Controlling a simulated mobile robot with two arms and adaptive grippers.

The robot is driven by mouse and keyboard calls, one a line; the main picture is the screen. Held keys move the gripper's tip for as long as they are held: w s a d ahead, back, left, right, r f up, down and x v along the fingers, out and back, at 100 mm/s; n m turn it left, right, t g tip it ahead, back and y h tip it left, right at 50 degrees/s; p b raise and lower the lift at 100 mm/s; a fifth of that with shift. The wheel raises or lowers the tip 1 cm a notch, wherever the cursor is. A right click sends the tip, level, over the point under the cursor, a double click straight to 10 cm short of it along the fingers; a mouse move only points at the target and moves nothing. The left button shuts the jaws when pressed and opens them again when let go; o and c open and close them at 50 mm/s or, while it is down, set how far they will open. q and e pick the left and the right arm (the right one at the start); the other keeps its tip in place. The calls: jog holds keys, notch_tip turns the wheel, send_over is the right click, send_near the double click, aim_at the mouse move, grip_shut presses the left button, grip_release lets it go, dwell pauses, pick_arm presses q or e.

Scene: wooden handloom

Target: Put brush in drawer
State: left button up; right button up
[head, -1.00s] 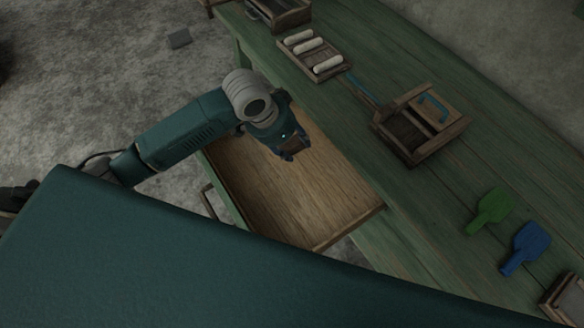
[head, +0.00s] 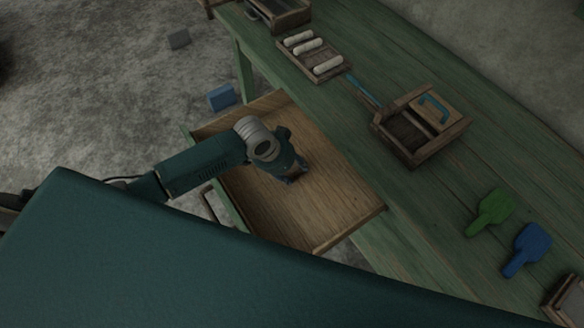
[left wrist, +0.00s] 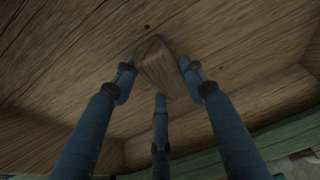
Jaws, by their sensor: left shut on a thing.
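The open wooden drawer (head: 335,200) sticks out from the green table. My left gripper (head: 292,174) is inside it, pointing down over its floor. In the left wrist view, the left gripper's (left wrist: 155,80) fingers are shut around a small brown wooden piece, which seems to be the brush (left wrist: 154,62). Only its wooden end shows between the fingertips, against the drawer's wooden boards (left wrist: 60,60). I cannot tell whether the brush touches the drawer floor. In the head view the brush is hidden by the gripper. My right gripper is not in view.
The green table (head: 400,85) holds a tray (head: 309,66) with white rolls, a wooden box (head: 410,135), a green paddle (head: 489,211) and a blue paddle (head: 526,248). A blue block (head: 221,97) is beyond the drawer. The drawer's right part is clear.

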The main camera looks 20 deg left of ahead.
pick_arm(q)
jog(key=shift+f, duration=0.1)
jog(key=o, duration=1)
jog(key=shift+o, duration=0.5)
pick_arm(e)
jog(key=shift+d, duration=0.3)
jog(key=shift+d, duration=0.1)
pick_arm(q)
jog(key=shift+r, duration=0.35)
jog(key=v, duration=1.1)
jog(key=shift+r+p, duration=0.3)
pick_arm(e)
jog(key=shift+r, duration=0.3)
